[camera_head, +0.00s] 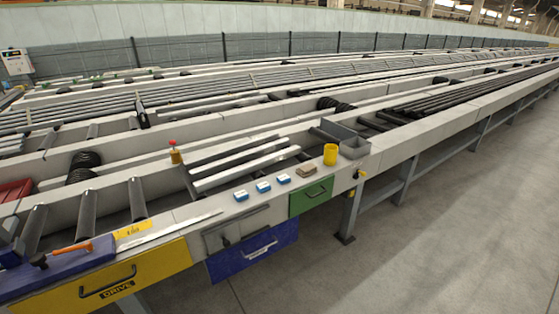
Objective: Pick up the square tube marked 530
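Light grey square tubes (246,168) lie side by side on the runout table (385,148), near the middle of the head view. They slant from lower left to upper right. I cannot read a 530 mark on any of them, so I cannot tell which one bears it. Neither of my grippers is in view.
An orange-handled tool (70,248) lies at lower left. Dark bars (470,92) lie further right. The floor at right is clear.

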